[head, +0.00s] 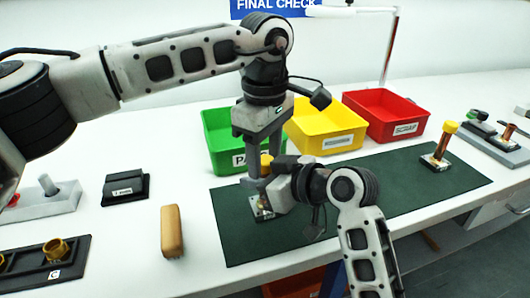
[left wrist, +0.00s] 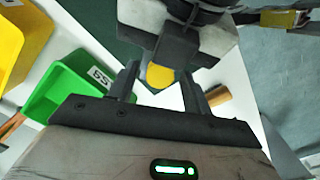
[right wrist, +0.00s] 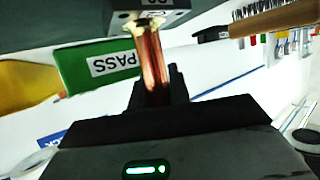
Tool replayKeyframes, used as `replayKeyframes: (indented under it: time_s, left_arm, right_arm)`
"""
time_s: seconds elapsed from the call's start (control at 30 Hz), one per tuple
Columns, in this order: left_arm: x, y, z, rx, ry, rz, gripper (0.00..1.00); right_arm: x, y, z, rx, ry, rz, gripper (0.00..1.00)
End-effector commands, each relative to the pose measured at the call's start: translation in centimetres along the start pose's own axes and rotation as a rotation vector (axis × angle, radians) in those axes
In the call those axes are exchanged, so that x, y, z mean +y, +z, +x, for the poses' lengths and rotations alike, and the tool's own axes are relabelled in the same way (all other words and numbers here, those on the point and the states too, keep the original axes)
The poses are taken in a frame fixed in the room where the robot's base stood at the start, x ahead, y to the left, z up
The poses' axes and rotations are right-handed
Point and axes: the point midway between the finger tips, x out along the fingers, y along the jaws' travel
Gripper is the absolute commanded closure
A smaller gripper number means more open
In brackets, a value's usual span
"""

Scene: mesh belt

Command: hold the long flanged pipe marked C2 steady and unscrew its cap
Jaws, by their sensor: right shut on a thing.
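The long copper pipe (right wrist: 152,65) stands on a small labelled base (right wrist: 150,17) on the green mat (head: 345,212). The label's lettering is too small to read surely. My right gripper (right wrist: 157,92) is shut on the pipe's shaft, coming from the front right. The yellow cap (left wrist: 160,76) sits on top of the pipe; it also shows in the head view (head: 265,160). My left gripper (left wrist: 160,90) points down from above, open, with its fingers on either side of the cap and gaps showing. In the head view my grippers hide most of the pipe.
Green (head: 218,150), yellow (head: 325,133) and red (head: 385,118) bins stand behind the mat. Another yellow-capped pipe (head: 440,145) stands at the mat's right end.

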Motion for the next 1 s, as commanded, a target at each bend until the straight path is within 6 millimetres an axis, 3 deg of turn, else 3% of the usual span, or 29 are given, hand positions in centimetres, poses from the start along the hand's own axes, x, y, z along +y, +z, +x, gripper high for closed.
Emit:
replayKeyframes:
  time_s: [0.17, 0.53, 0.8, 1.0]
  left_arm:
    - [0.0, 0.0, -0.6, 0.000, 0.001, 0.000, 0.51]
    - [0.0, 0.0, -4.7, 0.000, 0.001, 0.009, 0.54]
    - [0.1, 0.0, -7.5, 0.005, 0.001, 0.243, 0.54]
    - [0.0, 0.0, -6.6, -0.001, -0.002, 0.303, 0.54]
  right_arm:
    - [0.0, 0.1, 0.0, -0.002, -0.001, 0.001, 1.00]
    - [0.0, 0.1, 0.0, -0.002, -0.001, 0.001, 1.00]
    - [0.0, 0.1, 0.0, -0.002, -0.001, 0.001, 1.00]
    - [0.0, 0.1, 0.0, -0.002, -0.001, 0.001, 1.00]
